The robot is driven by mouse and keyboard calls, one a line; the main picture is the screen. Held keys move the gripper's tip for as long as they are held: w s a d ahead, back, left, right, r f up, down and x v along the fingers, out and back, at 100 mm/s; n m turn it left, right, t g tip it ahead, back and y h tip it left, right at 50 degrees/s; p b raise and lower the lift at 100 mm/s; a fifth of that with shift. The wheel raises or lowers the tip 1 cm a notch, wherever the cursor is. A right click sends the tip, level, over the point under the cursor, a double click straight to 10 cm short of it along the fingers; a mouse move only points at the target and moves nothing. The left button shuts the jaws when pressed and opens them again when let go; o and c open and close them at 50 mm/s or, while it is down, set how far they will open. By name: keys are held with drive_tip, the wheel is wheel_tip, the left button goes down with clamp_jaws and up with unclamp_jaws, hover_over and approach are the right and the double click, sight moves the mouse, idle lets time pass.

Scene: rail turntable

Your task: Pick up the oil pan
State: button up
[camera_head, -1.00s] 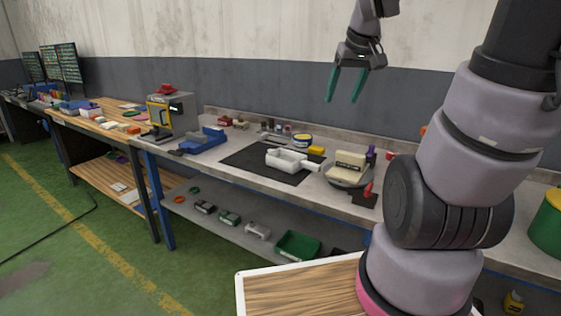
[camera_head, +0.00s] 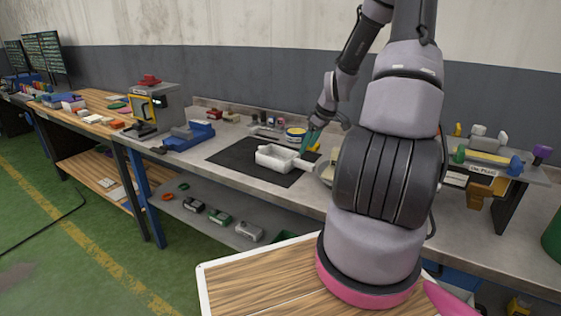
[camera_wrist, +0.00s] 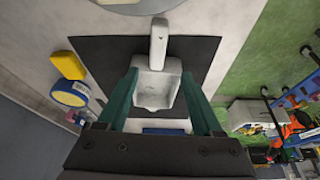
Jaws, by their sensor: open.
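The oil pan (camera_head: 277,158) looks like a white rectangular tray with a stubby handle. It lies on a black mat (camera_head: 232,154) on the grey bench. In the wrist view the pan (camera_wrist: 155,90) is seen from above, its handle pointing to the top of the picture. My gripper (camera_head: 307,143) has green fingers and is above the handle side of the pan. In the wrist view my gripper (camera_wrist: 159,72) is open, with one finger on each side of the pan. It holds nothing. I cannot tell the exact height gap.
A round blue and yellow tin (camera_head: 295,134) and a yellow block (camera_wrist: 68,65) stand beside the mat. A blue vise-like tool (camera_head: 190,135) and a grey machine (camera_head: 157,106) are to the left. My arm hides part of the bench on the right.

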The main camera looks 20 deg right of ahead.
sight(300, 160)
drive_tip(key=x, duration=0.9)
drive_tip(key=shift+w+d+f, duration=0.1)
drive_tip(key=shift+w, duration=0.05)
drive_tip(key=shift+c, duration=0.3)
clamp_jaws()
idle(0.9)
